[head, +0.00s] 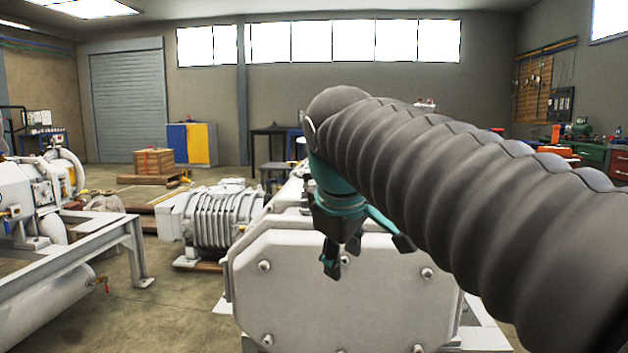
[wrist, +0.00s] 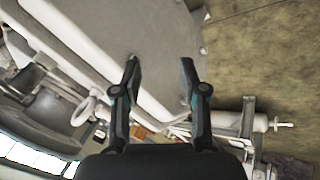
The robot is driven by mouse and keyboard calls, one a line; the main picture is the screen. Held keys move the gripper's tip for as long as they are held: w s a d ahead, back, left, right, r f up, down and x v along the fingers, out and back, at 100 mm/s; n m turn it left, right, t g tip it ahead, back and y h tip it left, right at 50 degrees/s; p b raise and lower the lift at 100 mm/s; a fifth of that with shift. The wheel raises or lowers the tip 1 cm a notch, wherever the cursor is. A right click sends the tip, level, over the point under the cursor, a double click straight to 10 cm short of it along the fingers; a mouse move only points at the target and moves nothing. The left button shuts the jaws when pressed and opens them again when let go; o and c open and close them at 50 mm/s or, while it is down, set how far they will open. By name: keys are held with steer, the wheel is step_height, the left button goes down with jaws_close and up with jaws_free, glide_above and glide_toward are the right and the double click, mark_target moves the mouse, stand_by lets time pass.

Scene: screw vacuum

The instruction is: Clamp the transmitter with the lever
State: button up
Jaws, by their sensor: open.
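My gripper (head: 367,252) hangs in front of the large pale machine (head: 340,295), near the top of its bolted end plate. It has teal and black parts, and its fingers are spread. In the wrist view the two black fingers of my gripper (wrist: 159,68) stand apart with nothing held between them. The pale machine (wrist: 160,30) fills the space beyond the fingertips. I cannot pick out the transmitter or its lever for sure in either view; my gripper and ribbed arm hide part of the machine's top.
A pale ribbed machine (head: 215,215) stands behind, left of centre. A pale frame with a tank (head: 60,285) stands at the left. A wooden crate (head: 153,161) and a blue-yellow cabinet (head: 192,144) are farther back. Some bare floor (head: 165,310) shows between the machines.

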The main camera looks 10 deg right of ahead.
steer(key=w+a+r+n+h+p, duration=0.15)
steer(key=w+r, duration=0.25)
steer(key=r, duration=0.4)
steer(key=w+a+r+n+p, duration=0.1)
steer(key=w+r+n+p, duration=0.2)
steer(key=r, duration=0.5)
steer(key=b+x, duration=0.1)
steer(key=x, duration=0.3)
steer(key=b+x, duration=0.1)
steer(key=x, duration=0.4)
steer(key=w+b+x, duration=0.1)
steer(key=b+x, duration=0.1)
steer(key=x, duration=0.2)
steer(key=shift+w, duration=0.3)
jaws_close()
